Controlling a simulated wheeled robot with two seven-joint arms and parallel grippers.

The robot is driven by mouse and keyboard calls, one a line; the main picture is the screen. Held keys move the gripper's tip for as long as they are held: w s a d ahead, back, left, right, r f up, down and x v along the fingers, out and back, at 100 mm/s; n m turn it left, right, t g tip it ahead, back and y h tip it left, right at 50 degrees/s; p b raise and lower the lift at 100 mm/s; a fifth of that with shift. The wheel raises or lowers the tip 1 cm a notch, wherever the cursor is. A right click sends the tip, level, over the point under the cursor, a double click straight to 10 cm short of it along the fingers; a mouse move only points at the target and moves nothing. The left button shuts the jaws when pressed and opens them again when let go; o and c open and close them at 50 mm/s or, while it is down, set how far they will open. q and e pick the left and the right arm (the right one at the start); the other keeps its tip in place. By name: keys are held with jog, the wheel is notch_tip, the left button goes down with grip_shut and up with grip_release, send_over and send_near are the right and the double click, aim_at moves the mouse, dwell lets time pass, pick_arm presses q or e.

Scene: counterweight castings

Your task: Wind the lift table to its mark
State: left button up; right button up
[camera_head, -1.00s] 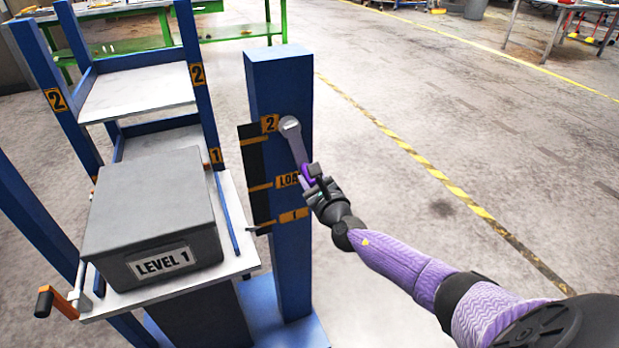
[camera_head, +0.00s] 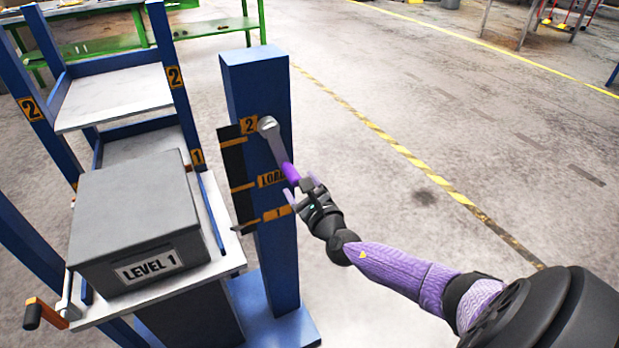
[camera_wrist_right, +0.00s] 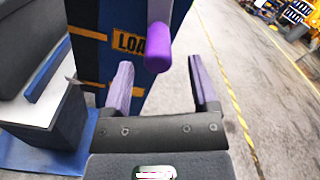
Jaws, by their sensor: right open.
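The lift table (camera_head: 238,258) carries a grey box (camera_head: 135,220) labelled LEVEL 1. A thin pointer at its right edge lies slightly below the lower "1" mark (camera_head: 277,213) on the blue post (camera_head: 258,85). A "LOAD" mark (camera_head: 271,179) and a "2" mark (camera_head: 250,125) sit above it. A grey crank (camera_head: 275,143) on the post slopes down right to its purple handle (camera_wrist_right: 158,48). My right gripper (camera_head: 302,195) is open. In the wrist view its fingers (camera_wrist_right: 160,85) point toward the handle, whose end shows between and beyond them. My left gripper is out of view.
A blue rack (camera_head: 182,110) with shelves marked 1 and 2 stands behind the box. A second crank with an orange arm (camera_head: 48,308) is at the table's left front corner. Open floor with a yellow-black line (camera_head: 400,148) lies to the right.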

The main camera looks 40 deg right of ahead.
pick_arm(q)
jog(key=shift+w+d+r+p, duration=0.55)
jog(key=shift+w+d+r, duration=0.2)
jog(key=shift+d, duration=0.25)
pick_arm(e)
jog(key=v, duration=0.5)
jog(key=shift+s, duration=0.3)
jog(key=s+d+f+m+g, duration=0.1)
jog(key=s+f+m+g, duration=0.3)
jog(key=f+m, duration=0.3)
jog(key=s+d+f+m+g, duration=0.1)
jog(key=s+f+m+g, duration=0.3)
jog(key=f, duration=0.5)
jog(key=s+a+f+m+g, duration=0.4)
jog(key=s+f+m, duration=0.7)
jog(key=s, duration=0.3)
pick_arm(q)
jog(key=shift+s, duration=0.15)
pick_arm(e)
jog(key=s+a+f+m+g+y, duration=0.2)
jog(key=s+a+f+m, duration=0.1)
jog(key=s+a+m, duration=0.2)
jog(key=s+a+f+m+g+y, duration=0.2)
jog(key=s+a+m, duration=0.3)
jog(key=s+m, duration=0.4)
jog(key=shift+s+a+f+g, duration=0.25)
jog(key=shift+s+f+g, duration=0.35)
jog(key=shift+s, duration=1.5)
